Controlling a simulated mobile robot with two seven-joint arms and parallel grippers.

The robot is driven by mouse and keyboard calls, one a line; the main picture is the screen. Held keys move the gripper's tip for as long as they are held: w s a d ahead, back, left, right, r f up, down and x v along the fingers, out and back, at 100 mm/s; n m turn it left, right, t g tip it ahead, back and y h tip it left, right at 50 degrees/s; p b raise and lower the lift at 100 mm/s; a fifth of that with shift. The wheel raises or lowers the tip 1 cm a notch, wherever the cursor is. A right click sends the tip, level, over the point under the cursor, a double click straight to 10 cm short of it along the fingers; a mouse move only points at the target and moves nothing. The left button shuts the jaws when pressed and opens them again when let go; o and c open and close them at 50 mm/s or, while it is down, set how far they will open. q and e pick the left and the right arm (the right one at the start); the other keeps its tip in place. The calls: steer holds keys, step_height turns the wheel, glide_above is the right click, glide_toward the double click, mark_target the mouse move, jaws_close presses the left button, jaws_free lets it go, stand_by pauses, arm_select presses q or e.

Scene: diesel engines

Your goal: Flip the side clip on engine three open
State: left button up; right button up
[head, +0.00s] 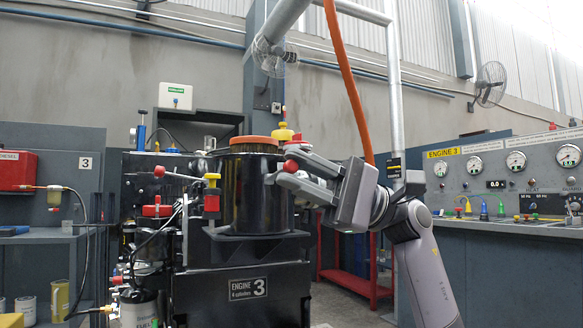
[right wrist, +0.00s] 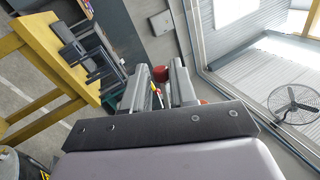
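Engine three is a black unit with a label plate reading "ENGINE 3" (head: 249,287) and a black cylinder (head: 256,200) under an orange cap (head: 254,141). My right gripper (head: 282,172) reaches in from the right, its fingers beside the cylinder's right side. A red ball-shaped knob (head: 291,166) shows at its fingertips. In the right wrist view the two fingers (right wrist: 160,85) stand apart, with a red round part (right wrist: 160,73) seen between them near the tips. I cannot tell whether they touch it, or whether this is the side clip. My left gripper is not in view.
Red-handled valves (head: 158,211) and a yellow-and-red knob (head: 212,182) stand left of the cylinder. A control panel (head: 510,170) marked "ENGINE 3" stands at the right. A red frame (head: 352,285) stands behind my right arm. An orange hose (head: 345,70) hangs above.

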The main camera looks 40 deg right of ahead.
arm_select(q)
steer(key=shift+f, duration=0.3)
arm_select(e)
steer(key=v, duration=0.5)
steer(key=shift+d+f, duration=0.1)
steer(key=shift+d, duration=0.1)
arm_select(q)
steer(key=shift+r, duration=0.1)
